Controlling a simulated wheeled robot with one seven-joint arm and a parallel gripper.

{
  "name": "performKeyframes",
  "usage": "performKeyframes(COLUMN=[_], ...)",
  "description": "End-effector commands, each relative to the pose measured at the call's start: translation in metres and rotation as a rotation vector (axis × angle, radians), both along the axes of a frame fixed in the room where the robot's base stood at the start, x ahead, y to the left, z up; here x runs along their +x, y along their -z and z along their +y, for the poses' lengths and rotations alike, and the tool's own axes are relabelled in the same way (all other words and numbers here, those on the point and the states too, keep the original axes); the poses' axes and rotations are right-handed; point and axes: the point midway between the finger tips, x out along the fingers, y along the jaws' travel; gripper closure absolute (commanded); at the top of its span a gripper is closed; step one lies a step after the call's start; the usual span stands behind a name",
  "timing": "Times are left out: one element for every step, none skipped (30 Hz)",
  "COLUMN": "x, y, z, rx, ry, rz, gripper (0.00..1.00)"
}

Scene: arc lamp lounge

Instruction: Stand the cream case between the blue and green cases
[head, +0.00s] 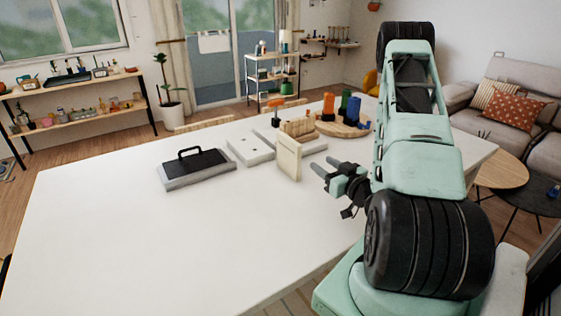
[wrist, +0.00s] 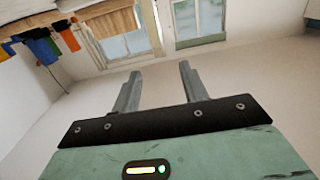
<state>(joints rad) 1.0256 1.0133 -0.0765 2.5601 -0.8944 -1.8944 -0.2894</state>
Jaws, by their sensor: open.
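The cream case (head: 288,158) stands upright on the white table, just left of my gripper. The blue case (head: 353,112) and the green case (head: 344,103) stand close together on a round wooden board (head: 352,132) farther back; any gap between them is hard to make out. In the wrist view, blue (wrist: 42,47) and green (wrist: 8,48) shapes show at the upper left. My gripper (head: 322,165) is open and empty, its fingers pointing left toward the cream case and apart from it. The fingers also show spread in the wrist view (wrist: 160,70).
An orange piece (head: 327,104) stands near the blue and green cases. A wooden block rack (head: 297,128), a pale flat slab (head: 243,149) and a grey tray with a black handle (head: 197,172) lie farther left. The white table's (head: 130,240) front left is clear.

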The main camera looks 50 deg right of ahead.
Motion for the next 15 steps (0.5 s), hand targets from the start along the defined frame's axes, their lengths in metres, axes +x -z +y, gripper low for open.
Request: performKeyframes(x=[0.001, 0.003, 0.007, 0.011, 0.015, 0.021, 0.025, 0.026, 0.029, 0.031, 0.033, 0.036, 0.038, 0.040, 0.042], y=[0.001, 0.002, 0.002, 0.003, 0.004, 0.004, 0.004, 0.005, 0.005, 0.006, 0.006, 0.006, 0.006, 0.005, 0.006], z=[-0.002, -0.003, -0.003, -0.004, -0.005, -0.006, -0.007, -0.008, -0.009, -0.009, -0.010, -0.010, -0.011, -0.011, -0.012], rx=[-0.002, -0.003, -0.004, -0.006, -0.007, -0.007, -0.007, -0.006, -0.008, -0.006, -0.006, -0.008, -0.006, -0.006, -0.006], ry=[0.004, 0.003, 0.002, 0.002, 0.002, 0.001, 0.002, 0.002, 0.002, 0.002, 0.001, 0.000, 0.000, 0.001, 0.001], rz=[-0.008, -0.011, -0.012, -0.012, -0.012, -0.012, -0.014, -0.011, -0.011, -0.010, -0.010, -0.011, -0.010, -0.011, -0.010], gripper=[0.56, 0.56, 0.56, 0.56, 0.56, 0.56, 0.56, 0.56, 0.56, 0.56, 0.56, 0.56, 0.56, 0.56, 0.56])
